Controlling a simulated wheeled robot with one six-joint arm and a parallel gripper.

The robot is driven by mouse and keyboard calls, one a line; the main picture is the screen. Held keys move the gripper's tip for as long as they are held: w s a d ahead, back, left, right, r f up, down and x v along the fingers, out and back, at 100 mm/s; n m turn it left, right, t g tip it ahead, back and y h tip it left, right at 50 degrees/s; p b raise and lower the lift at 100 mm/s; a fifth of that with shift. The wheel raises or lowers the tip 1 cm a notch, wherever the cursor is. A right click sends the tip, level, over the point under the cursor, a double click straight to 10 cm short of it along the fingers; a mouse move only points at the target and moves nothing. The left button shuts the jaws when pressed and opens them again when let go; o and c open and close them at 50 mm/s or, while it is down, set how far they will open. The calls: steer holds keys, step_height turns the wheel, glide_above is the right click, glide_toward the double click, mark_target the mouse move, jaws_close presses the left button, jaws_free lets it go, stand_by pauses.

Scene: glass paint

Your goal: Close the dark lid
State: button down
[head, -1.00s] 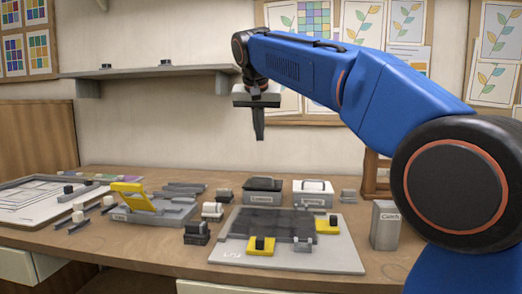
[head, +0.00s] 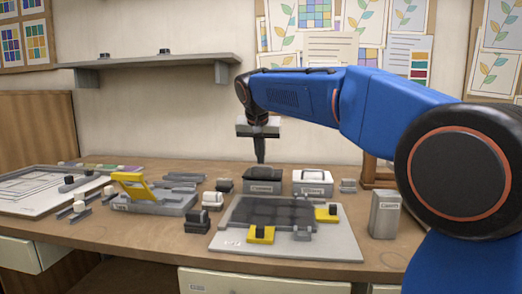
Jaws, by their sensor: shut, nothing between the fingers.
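A dark grey box with a pale label on its front (head: 262,187) stands near the back of the table. Its dark lid (head: 275,172) shows at the top of the box; the picture is too small to tell whether it lies flush or stands a little open. My gripper (head: 260,158) points straight down, with its fingers shut and empty. Its tips appear just above the back part of the dark lid, and I cannot tell whether they touch it.
A white box (head: 313,187) with a handle stands just right of the dark box. In front lies a pale board (head: 340,247) with dark panels and yellow clamps. A grey tin (head: 385,214) is at the right, a yellow-armed fixture (head: 145,190) at the left. A shelf (head: 150,62) hangs above.

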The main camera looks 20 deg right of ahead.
stand_by(0.3)
steer(key=shift+s+a+f, duration=0.1)
steer(key=shift+s+f, duration=0.1)
steer(key=shift+f, duration=0.25)
steer(key=shift+s+a+f, duration=0.1)
steer(key=shift+s+f, duration=0.1)
steer(key=shift+f, duration=0.25)
